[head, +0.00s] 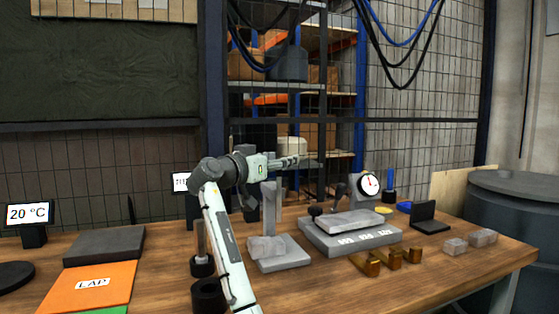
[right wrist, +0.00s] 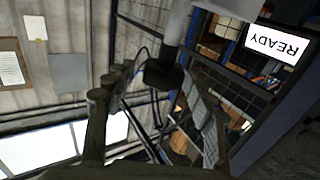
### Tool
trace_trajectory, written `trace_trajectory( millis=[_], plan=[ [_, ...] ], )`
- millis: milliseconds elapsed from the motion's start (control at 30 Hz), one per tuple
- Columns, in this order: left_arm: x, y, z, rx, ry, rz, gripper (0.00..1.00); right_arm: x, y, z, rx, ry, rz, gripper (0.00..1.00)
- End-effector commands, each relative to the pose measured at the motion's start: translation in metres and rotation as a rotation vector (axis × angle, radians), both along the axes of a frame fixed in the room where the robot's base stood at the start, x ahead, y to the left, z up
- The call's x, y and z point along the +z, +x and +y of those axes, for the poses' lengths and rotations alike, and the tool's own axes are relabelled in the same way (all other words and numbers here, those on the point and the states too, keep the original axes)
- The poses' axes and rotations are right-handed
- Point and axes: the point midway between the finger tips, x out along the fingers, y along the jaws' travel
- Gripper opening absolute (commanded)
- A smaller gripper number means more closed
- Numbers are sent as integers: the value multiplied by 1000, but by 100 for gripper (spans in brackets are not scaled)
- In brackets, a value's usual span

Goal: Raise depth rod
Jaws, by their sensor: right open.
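My right gripper (head: 296,162) is in the air above the middle of the table, pointing right in the head view. It is open, and nothing shows between its fingers. I cannot tell which of these is the depth rod. The gripper touches neither. My left gripper is not in view.
A grey plate (head: 316,240) with a dial gauge (head: 369,184) stands to the right. Brass blocks (head: 364,264) lie in front of it. An orange LAP mat (head: 92,289) lies at left. A READY screen (right wrist: 271,44) shows in the right wrist view.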

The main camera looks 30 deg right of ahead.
Motion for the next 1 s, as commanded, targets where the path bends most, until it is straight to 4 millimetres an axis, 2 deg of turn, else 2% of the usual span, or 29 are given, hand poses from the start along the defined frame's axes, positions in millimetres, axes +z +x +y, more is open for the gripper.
trace_trajectory(
  millis=[167, 267, 700, 833, 1000],
  plan=[
    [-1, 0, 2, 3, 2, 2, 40, -1, -1, 4, 1, 2, 2, 55],
    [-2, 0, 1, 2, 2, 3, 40, -2, -4, 15, 2, 2, 3, 55],
    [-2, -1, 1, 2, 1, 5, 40, -1, -34, 96, 3, 1, 0, 55],
    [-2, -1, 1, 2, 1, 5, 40, -1, -39, 108, 1, 2, 2, 55],
    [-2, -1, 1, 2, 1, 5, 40, -1, -42, 113, 0, 0, 1, 55]
  ],
)
